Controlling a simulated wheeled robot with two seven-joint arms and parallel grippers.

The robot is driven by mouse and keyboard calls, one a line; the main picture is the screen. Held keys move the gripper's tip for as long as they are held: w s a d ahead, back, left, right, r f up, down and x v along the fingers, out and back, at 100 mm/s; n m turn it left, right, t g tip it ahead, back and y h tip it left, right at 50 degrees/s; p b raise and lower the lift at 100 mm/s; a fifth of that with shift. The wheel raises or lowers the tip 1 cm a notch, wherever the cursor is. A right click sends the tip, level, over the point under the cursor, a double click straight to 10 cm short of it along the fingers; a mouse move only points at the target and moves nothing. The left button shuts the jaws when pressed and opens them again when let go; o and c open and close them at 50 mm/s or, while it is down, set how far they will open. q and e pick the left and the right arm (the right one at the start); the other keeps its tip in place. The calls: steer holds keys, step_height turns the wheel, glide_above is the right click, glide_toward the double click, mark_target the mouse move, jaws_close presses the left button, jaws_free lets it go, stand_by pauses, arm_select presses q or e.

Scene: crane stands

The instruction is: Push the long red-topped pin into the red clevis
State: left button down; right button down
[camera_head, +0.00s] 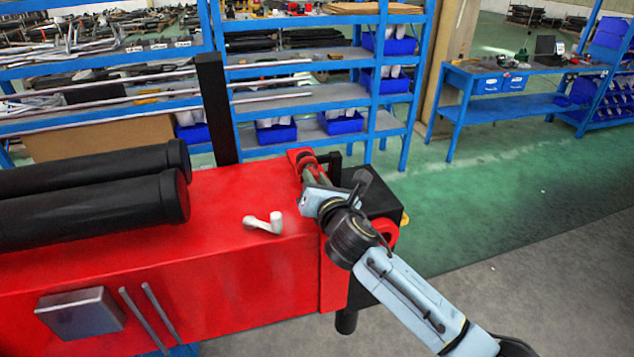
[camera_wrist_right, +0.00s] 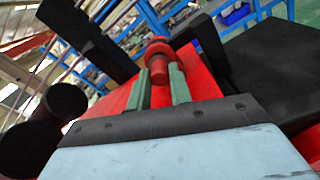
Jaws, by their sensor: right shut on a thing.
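My right gripper (camera_head: 309,173) is at the far right corner of the red stand, its green fingers beside a red lug (camera_head: 296,155) that looks like the red clevis. In the right wrist view the fingers (camera_wrist_right: 159,84) close on a red round piece (camera_wrist_right: 158,68), which appears to be the red top of the long pin. The pin's shaft is hidden, so I cannot tell how deep it sits in the clevis. My left gripper is out of view.
The red stand (camera_head: 215,280) carries two black cylinders (camera_head: 90,215) at the left and a small white bent piece (camera_head: 264,222). A black post (camera_head: 215,110) rises behind. A black block (camera_head: 372,190) and red ring (camera_head: 385,233) lie at the right end. Blue shelves (camera_head: 300,132) stand behind.

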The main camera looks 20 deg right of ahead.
steer(key=shift+w+r, duration=0.1)
steer(key=shift+w, duration=0.5)
steer(key=c, duration=1.2)
jaws_free()
steer(key=shift+s, duration=0.1)
steer(key=shift+s, duration=0.1)
steer(key=shift+s+p, duration=0.65)
steer(key=shift+s, duration=0.3)
steer(key=shift+s+d+r+p, duration=0.1)
steer(key=shift+s+p, duration=0.55)
steer(key=shift+s, duration=0.75)
